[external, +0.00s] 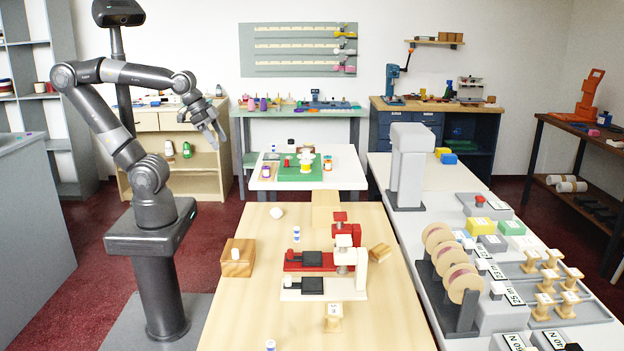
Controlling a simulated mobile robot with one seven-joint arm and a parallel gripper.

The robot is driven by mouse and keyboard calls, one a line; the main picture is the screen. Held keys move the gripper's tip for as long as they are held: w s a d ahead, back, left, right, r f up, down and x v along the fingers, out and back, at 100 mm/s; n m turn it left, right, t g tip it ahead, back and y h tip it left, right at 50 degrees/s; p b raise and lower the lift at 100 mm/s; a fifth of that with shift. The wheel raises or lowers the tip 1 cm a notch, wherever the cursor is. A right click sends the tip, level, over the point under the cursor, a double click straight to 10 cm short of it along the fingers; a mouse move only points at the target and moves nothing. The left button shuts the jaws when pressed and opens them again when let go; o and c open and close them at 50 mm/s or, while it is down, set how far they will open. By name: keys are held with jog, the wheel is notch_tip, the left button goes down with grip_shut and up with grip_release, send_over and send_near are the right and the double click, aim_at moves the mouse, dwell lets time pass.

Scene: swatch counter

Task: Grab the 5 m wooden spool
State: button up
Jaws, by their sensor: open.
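My gripper (217,138) is open and empty. It hangs in the air at the upper left, well above and to the left of the wooden table. A small wooden spool-shaped piece (333,318) stands upright near the front of that table, with a pale label too small to read. Several similar wooden spools (550,259) stand in a grey tray (597,312) on the right counter. Larger spools, wound with ribbon, sit in a dark rack (465,318) left of the tray. I cannot tell which spool is the 5 m one.
Red and white devices (318,262) with black plates stand mid-table. A wooden block (238,258) is at the table's left edge, a tan box (325,207) at its back. Label blocks, one reading 25 m (514,297), line the right counter. The table's front left is mostly clear.

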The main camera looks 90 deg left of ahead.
jog(key=w+d+r+m, duration=0.2)
jog(key=w+d+m, duration=0.25)
jog(key=w, duration=0.35)
jog(key=w+d+r+m, duration=0.1)
jog(key=w+d+m, duration=0.3)
jog(key=w+m, duration=0.3)
jog(key=m+g, duration=0.1)
jog(key=m, duration=2.3)
send_over(333, 309)
jog(key=s, duration=0.3)
notch_tip(333, 309, down, 22)
jog(key=x, duration=0.5)
jog(key=shift+d+f, duration=0.3)
jog(key=shift+f, duration=0.1)
jog(key=x, duration=0.5)
jog(key=shift+a+f, duration=0.3)
jog(key=shift+f, duration=0.05)
